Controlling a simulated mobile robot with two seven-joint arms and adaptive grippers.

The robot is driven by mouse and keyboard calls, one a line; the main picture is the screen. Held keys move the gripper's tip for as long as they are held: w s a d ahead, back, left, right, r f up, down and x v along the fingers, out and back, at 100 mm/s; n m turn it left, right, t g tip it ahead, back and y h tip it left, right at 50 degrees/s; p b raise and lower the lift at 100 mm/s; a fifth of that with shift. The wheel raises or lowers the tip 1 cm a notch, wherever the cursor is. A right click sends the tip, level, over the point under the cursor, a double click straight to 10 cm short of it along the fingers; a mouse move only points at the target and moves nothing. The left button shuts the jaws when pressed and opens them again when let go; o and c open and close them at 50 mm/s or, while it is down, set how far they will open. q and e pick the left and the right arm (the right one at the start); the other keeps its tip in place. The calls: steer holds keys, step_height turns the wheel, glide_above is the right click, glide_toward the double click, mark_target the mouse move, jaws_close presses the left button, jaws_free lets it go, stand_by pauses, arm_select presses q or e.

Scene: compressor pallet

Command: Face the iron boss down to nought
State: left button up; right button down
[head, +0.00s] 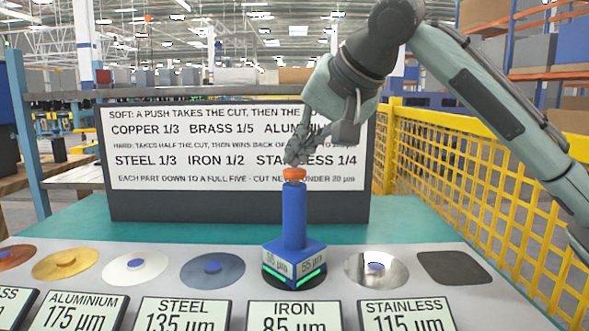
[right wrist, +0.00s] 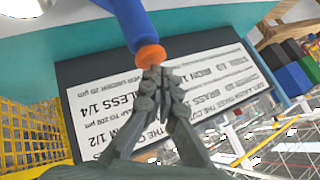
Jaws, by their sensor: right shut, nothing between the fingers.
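A blue tool (head: 294,215) with an orange knob (head: 294,174) stands upright on the dark iron disc (head: 288,285) and hides its boss. The tool's square base has green-lit lower edges and its faces read 85 µm. The iron plate (head: 294,312) in front also reads 85 µm. My right gripper (head: 295,160) is shut and empty, pointing down right over the orange knob. In the right wrist view the shut fingertips (right wrist: 157,73) are close to the knob (right wrist: 150,56); I cannot tell whether they touch. My left gripper is not in view.
A board (head: 150,150) gives cutting rules, including IRON 1/2, partly hidden by my right arm. A steel disc (head: 212,271) lies left of the tool, a stainless disc (head: 378,268) right. A dark square pad (head: 455,268) lies further right. A yellow mesh fence (head: 480,190) flanks the right side.

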mark_target(298, 171)
steer(key=shift+f, duration=0.75)
stand_by(0.8)
steer(key=shift+r, duration=0.1)
steer(key=shift+r+p, duration=1.05)
steer(key=shift+r, duration=0.1)
step_height(298, 171, up, 5)
steer(key=p, duration=0.5)
stand_by(0.8)
